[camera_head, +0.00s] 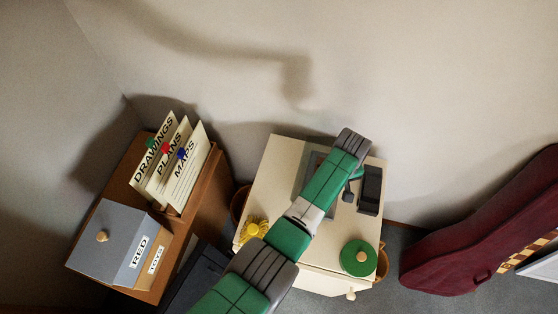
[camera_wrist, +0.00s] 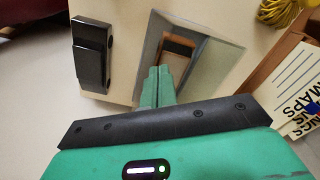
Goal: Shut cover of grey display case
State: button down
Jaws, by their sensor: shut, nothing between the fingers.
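The grey display case (camera_head: 312,168) sits on top of a cream cabinet, largely hidden behind my arm in the head view. In the wrist view the case (camera_wrist: 152,42) shows a grey rim around an opening with brown and dark shapes inside. A pale grey-green panel (camera_wrist: 222,72) lies along its right side; I cannot tell for sure whether this is the cover. My gripper (camera_wrist: 158,84) is shut and empty, its green fingertips overlapping the near end of the case in view. Whether they touch it is unclear.
Left stands a brown unit with upright folders (camera_head: 170,160) and a grey box labelled RED (camera_head: 110,240). A dark red case (camera_head: 470,240) leans right.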

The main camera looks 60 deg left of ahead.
jog(key=shift+w+f, duration=0.1)
jog(key=shift+f, duration=0.05)
jog(key=shift+w+d+f+b, duration=0.3)
jog(key=shift+w+d+b, duration=0.15)
jog(key=shift+b, duration=0.3)
jog(key=shift+f, duration=0.1)
jog(key=shift+w+d+f+b, duration=0.35)
jog(key=shift+d+f+b, duration=0.15)
jog(key=shift+b, duration=0.3)
jog(key=shift+f, duration=0.1)
notch_tip(320, 180, up, 8)
jog(key=p, duration=0.7)
jog(key=shift+w+d, duration=0.4)
